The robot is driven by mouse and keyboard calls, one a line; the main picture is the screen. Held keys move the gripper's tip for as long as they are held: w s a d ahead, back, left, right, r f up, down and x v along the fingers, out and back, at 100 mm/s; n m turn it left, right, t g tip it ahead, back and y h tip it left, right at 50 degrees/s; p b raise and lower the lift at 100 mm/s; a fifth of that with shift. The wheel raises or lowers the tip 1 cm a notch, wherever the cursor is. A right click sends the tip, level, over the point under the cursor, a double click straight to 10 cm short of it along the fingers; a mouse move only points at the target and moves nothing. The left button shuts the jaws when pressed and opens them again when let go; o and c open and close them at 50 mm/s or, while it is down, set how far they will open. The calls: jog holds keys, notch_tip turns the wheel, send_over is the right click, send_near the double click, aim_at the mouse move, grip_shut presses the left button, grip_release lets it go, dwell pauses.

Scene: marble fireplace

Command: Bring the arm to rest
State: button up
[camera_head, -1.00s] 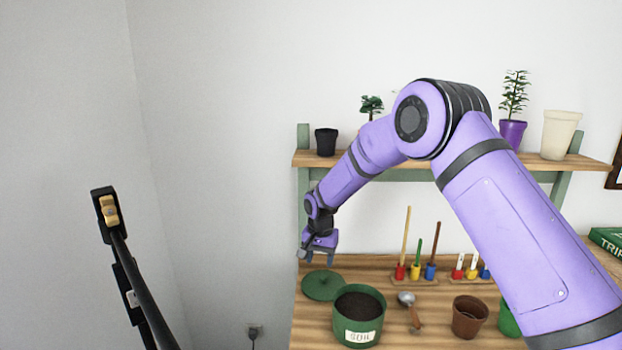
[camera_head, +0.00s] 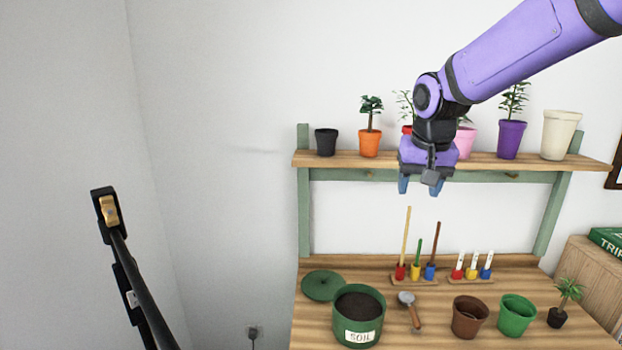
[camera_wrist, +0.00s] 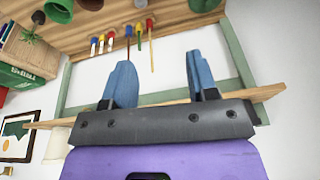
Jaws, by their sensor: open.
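My gripper (camera_head: 421,186) is at the end of my purple arm, in front of the shelf in the head view. Its two blue fingers point down and stand apart with nothing between them. In the wrist view the fingers (camera_wrist: 164,80) are also spread and empty. The gripper is well above the wooden bench top (camera_head: 410,333) and touches nothing that I can see. My arm comes in from the upper right and hides part of the wall and some of the shelf's plants.
The shelf (camera_head: 340,159) holds a black pot (camera_head: 326,142), an orange pot (camera_head: 369,143), a purple pot (camera_head: 510,139) and a cream pot (camera_head: 559,134).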

jog(key=s+d+r, duration=0.1)
jog(key=s+d, duration=0.2)
jog(key=s, duration=0.6)
jog(key=s+d+n+t, duration=0.1)
jog(key=s+d, duration=0.2)
jog(key=s, duration=0.6)
jog(key=s+d+r+t, duration=0.1)
jog(key=s+d, duration=0.2)
jog(key=s, duration=0.6)
jog(key=shift+d+r+n, duration=0.25)
jog(key=shift+r+n, duration=0.05)
jog(key=shift+r, duration=0.05)
